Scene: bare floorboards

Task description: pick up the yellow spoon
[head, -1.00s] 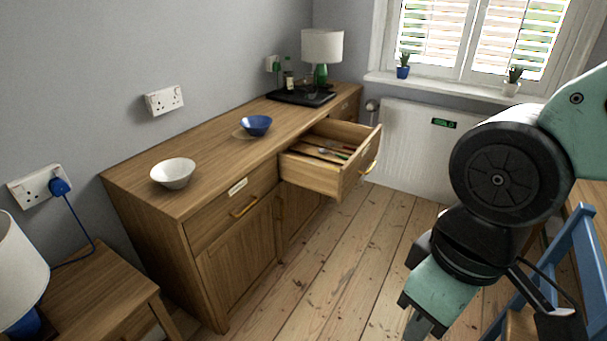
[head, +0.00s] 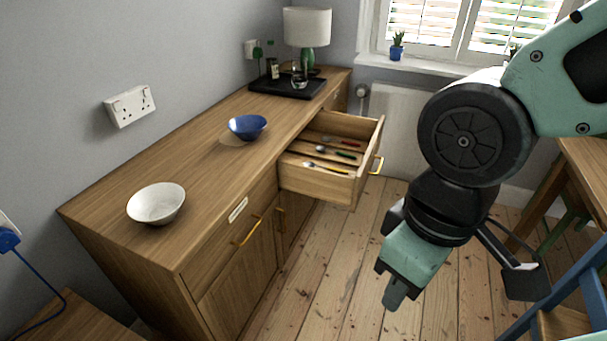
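The open drawer (head: 319,187) of the wooden sideboard holds several pieces of cutlery. A yellow-handled spoon (head: 327,168) lies nearest the drawer front, with its metal head to the left. A green-handled piece (head: 345,154) and a red-handled piece (head: 348,142) lie behind it. My gripper (head: 395,292) hangs over the floor to the right of and in front of the drawer, well apart from the spoon. It points down, and its finger gap is not clearly visible. Nothing is seen in it.
A white bowl (head: 156,204) and a blue bowl (head: 247,127) stand on the sideboard top (head: 205,170). A black tray (head: 288,88) and a lamp (head: 307,28) are at its far end. A blue chair (head: 573,275) stands at right. Floor before the sideboard is clear.

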